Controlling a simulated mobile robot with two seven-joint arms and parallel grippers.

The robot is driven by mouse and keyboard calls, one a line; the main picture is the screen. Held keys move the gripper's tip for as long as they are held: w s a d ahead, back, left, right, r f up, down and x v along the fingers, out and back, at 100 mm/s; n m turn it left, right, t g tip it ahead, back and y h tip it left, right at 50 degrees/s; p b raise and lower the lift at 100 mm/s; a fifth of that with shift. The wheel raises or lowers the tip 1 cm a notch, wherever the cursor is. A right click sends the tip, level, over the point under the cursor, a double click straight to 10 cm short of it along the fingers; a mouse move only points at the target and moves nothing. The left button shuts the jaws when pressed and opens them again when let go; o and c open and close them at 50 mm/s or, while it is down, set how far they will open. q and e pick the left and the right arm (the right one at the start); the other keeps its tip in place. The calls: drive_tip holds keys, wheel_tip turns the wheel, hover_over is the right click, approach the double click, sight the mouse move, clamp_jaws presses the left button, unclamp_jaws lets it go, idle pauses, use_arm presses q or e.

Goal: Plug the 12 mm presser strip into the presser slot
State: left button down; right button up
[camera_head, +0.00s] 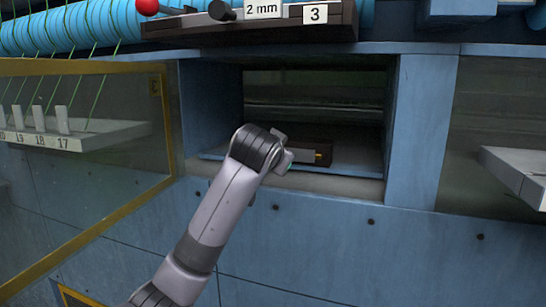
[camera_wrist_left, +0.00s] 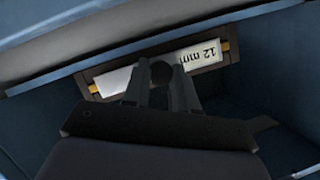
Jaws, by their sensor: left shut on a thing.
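My left gripper (camera_head: 284,162) reaches into a rectangular recess in the blue wall. The left wrist view shows its two fingers (camera_wrist_left: 161,88) closed around a round black knob in front of the 12 mm presser strip (camera_wrist_left: 205,56). This strip is a dark bar with a white label reading "12 mm" upside down and brass-coloured ends. In the head view the strip (camera_head: 318,144) lies low in the recess, partly hidden by the gripper. I cannot make out the presser slot separately or tell whether the strip sits in it. My right gripper is not in view.
The recess has blue side walls (camera_head: 212,105) and a front ledge (camera_head: 330,184). Above it stands a dark rack (camera_head: 250,28) with labels "2 mm" and "3" and a red knob (camera_head: 147,6). A yellow-framed clear panel (camera_head: 110,180) is at left; a white shelf (camera_head: 520,172) is at right.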

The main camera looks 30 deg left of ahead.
use_arm(q)
drive_tip(key=shift+w, duration=0.3)
drive_tip(key=c, duration=0.8)
unclamp_jaws()
drive_tip(key=shift+r, duration=0.1)
drive_tip(key=b+v, duration=0.1)
drive_tip(key=v, duration=0.6)
